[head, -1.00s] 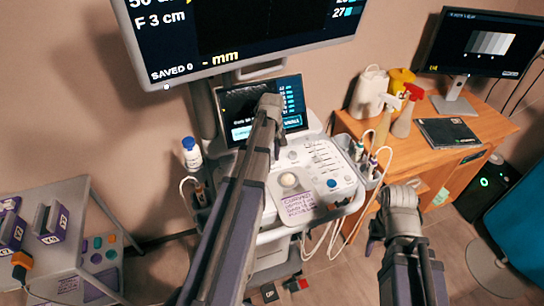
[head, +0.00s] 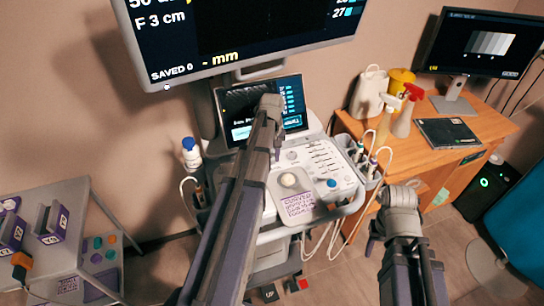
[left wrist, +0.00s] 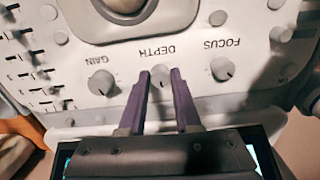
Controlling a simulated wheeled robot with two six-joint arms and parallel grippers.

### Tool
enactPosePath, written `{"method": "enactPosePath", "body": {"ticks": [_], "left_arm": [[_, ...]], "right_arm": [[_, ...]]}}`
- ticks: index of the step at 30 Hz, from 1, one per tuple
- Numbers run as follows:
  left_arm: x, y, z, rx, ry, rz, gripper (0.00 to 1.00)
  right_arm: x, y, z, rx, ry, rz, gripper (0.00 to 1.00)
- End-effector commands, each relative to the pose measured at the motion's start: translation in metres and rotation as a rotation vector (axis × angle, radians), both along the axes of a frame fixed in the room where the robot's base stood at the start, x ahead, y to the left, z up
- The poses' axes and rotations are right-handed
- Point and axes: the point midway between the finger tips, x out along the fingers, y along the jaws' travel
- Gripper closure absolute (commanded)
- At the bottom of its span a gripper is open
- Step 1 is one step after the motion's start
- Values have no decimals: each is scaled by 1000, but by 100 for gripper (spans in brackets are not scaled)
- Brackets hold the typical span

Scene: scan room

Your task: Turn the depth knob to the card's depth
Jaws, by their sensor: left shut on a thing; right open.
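The depth knob (left wrist: 161,76) is a small pale knob under the word DEPTH, which appears upside down in the left wrist view. My left gripper (left wrist: 161,88) is shut on it, with one purple finger at each side. In the head view my left arm hides this knob.
The gain knob (left wrist: 101,83) and focus knob (left wrist: 222,69) flank the depth knob closely. The large monitor (head: 170,45) shows "F 3 cm" and is cut off at the top. A touch screen (head: 293,100) stands behind the console. A wooden desk (head: 470,125) is at right.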

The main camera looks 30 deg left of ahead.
Motion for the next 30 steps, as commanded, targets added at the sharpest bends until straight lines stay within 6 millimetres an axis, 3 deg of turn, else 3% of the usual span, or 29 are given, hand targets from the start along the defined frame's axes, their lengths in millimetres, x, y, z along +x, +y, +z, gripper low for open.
{"method": "enactPosePath", "body": {"ticks": [15, 30], "left_arm": [[0, 0, 0, 0, 0, -375, 100], [0, 1, 0, 0, 0, -501, 100]], "right_arm": [[0, 0, 0, 0, 0, 0, 50], [0, 0, 0, 0, 0, 0, 50]]}}
